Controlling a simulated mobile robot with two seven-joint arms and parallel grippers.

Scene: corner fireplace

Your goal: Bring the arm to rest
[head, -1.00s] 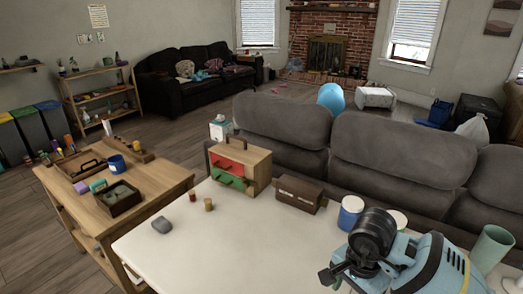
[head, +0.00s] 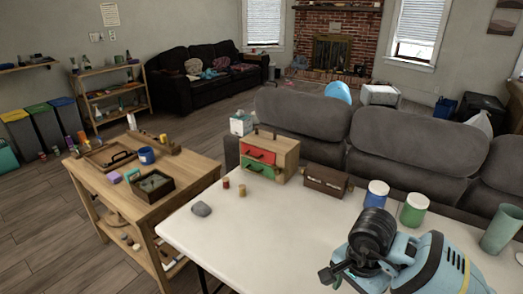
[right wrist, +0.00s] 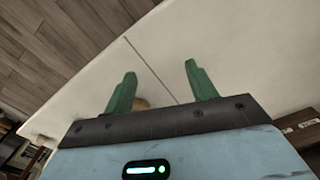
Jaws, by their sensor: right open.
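My right arm comes in at the lower right of the head view, folded over the white table (head: 290,235). In the right wrist view its gripper (right wrist: 160,72) has two green fingers spread wide apart, with nothing held between them. The white tabletop (right wrist: 225,35) lies beyond the fingers. A small tan object (right wrist: 142,103) is partly hidden behind the left finger and gripper body. In the head view the fingers are small and hard to make out. My left gripper is not in view.
A wooden cart (head: 180,180) stands left. The table's front middle is clear.

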